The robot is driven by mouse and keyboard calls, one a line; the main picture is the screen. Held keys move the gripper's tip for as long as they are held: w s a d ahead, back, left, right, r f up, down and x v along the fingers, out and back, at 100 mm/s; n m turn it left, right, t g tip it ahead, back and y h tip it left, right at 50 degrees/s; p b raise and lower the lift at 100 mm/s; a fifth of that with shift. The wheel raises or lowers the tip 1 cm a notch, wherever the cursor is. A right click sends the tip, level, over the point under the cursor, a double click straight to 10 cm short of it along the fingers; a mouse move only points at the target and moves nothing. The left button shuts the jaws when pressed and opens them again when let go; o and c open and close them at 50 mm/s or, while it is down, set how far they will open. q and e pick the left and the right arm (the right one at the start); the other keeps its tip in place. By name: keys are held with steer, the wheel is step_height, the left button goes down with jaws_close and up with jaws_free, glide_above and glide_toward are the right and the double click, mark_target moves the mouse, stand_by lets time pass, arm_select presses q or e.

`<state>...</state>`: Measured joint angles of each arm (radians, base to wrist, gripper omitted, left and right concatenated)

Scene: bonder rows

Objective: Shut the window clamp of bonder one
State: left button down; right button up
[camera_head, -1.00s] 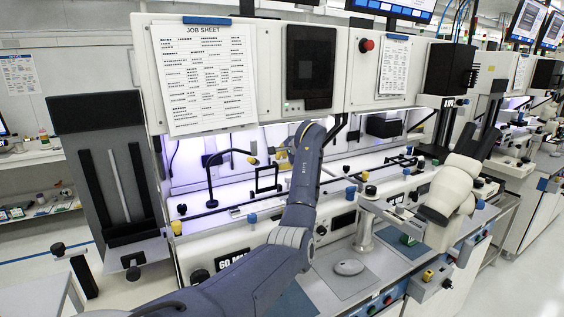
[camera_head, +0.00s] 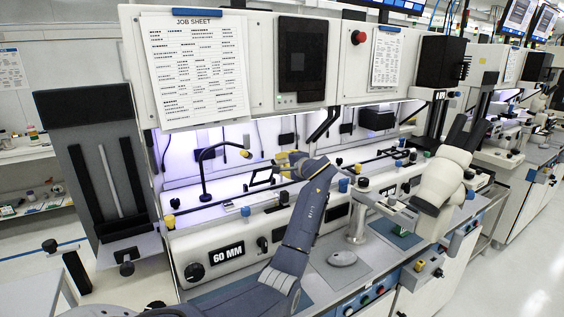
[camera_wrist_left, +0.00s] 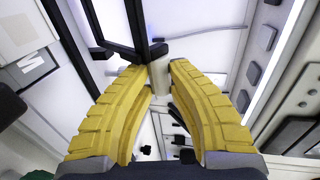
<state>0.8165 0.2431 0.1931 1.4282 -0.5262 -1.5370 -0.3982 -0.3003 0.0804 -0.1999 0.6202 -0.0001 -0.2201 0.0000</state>
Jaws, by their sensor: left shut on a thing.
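The near bonder (camera_head: 215,248) has a black window frame (camera_head: 262,178), which looks like its window clamp, slanting above its work area. My left gripper (camera_head: 284,159) is at the right end of this frame, under the black lever arms. In the left wrist view my yellow fingers (camera_wrist_left: 160,95) close on a pale round post or knob (camera_wrist_left: 161,72). It joins the corner of the black frame (camera_wrist_left: 126,30). My right gripper is not in view.
A thin black lamp arm (camera_head: 203,172) stands left of the frame. A white microscope (camera_head: 444,178) stands to the right. Several knobs line the front panel, and a grey mouse-shaped thing (camera_head: 342,258) lies on the bench. A job sheet (camera_head: 198,70) hangs above.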

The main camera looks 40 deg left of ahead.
arm_select(q)
steer(key=shift+f, duration=0.15)
steer(key=c, duration=1.2)
jaws_free()
steer(key=v, duration=1.2)
